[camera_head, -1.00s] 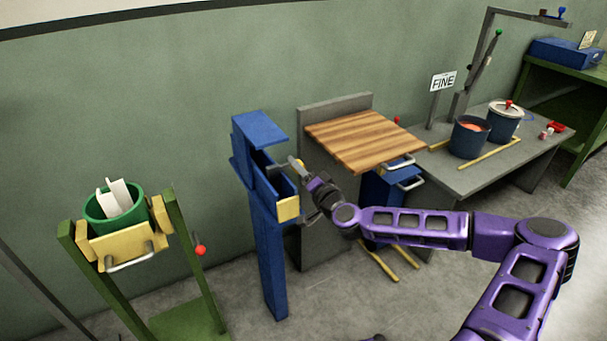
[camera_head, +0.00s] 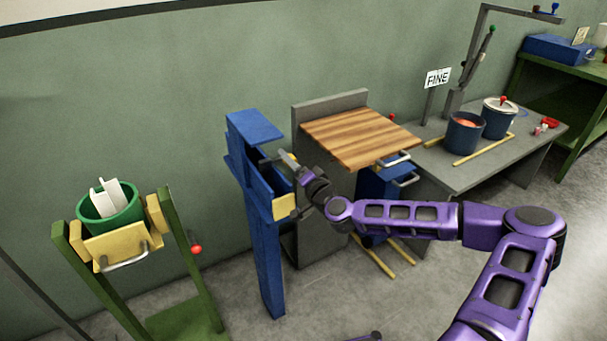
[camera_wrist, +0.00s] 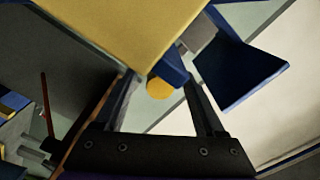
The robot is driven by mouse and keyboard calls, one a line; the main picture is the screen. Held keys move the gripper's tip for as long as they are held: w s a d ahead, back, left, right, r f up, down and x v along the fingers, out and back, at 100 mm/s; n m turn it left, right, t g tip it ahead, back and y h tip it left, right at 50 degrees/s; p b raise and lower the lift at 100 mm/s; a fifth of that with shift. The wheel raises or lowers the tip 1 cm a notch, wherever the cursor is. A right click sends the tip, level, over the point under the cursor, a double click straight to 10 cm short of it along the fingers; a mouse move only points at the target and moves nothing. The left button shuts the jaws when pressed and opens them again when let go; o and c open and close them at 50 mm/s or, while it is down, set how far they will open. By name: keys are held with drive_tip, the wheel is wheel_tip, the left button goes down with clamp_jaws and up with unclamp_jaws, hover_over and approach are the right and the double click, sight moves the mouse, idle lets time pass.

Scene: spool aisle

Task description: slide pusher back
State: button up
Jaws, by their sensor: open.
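A blue post stand (camera_head: 262,235) carries a narrow blue trough with a yellow block (camera_head: 284,206) on its near end. My gripper (camera_head: 283,157) is at the trough's right side, fingers pointing toward its upper rear part. In the wrist view my gripper (camera_wrist: 162,85) is open, with a round yellow knob (camera_wrist: 159,89) showing between its fingers beside a blue piece (camera_wrist: 171,66). I cannot tell if the fingers touch the knob, which looks like the pusher's handle. The yellow block also fills the top of the wrist view (camera_wrist: 130,22). The knob is hidden in the head view.
A grey cabinet with a wooden top (camera_head: 358,137) stands close right of the trough. A green frame (camera_head: 185,265) holding a yellow cradle and a green bucket (camera_head: 110,212) stands at left. A grey bench (camera_head: 480,165) with pots is farther right. Floor in front is open.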

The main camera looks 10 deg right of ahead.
drive_tip(key=v, duration=1.7)
